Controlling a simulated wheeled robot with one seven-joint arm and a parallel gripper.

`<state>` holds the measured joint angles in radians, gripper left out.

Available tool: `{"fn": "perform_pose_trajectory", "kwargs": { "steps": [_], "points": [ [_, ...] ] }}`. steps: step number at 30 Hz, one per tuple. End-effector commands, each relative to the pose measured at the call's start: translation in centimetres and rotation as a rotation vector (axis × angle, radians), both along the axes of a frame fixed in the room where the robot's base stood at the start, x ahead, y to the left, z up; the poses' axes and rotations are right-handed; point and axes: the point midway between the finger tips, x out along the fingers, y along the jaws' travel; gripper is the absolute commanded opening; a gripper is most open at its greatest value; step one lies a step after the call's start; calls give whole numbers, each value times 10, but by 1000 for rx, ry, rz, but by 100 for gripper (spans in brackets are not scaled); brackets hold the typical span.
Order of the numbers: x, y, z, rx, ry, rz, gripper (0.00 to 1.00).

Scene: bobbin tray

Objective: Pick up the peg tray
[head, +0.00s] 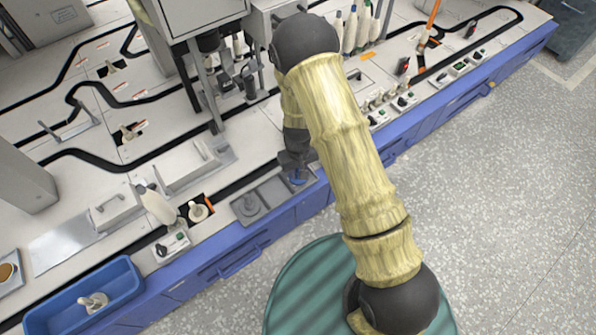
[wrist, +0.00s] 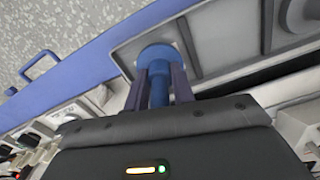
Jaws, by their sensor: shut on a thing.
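The peg tray (head: 270,193) is a flat grey tray with raised rims and dividers, lying at the front edge of the bench. A round grey piece (head: 250,205) stands in its left part. In the wrist view the tray (wrist: 205,42) runs to the upper right. A blue peg (wrist: 157,56) with a round flange is at the tray's near end. My gripper (wrist: 161,78) is shut around the shaft of this peg. In the head view my gripper (head: 297,177) reaches down at the tray's right end, and its fingers are mostly hidden. I cannot tell whether the tray touches the bench.
A blue bin (head: 125,277) with a pale piece in it sits at the lower left. A machine column (head: 205,85) stands behind the tray. Small switch boxes (head: 172,243) line the front edge. The speckled floor (head: 510,200) is clear at the right.

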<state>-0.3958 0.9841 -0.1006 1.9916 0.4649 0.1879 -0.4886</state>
Motion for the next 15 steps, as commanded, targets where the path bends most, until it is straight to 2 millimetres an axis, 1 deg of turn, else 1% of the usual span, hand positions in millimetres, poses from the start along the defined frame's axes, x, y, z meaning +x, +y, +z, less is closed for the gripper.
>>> {"fn": "perform_pose_trajectory", "kwargs": {
  "steps": [5, 12, 15],
  "points": [
    [0, 0, 20, 0, -1, 0, 2],
    [1, 0, 68, 1, -3, 1, 2],
    [0, 1, 85, 1, -2, 1, 2]
  ]
}}
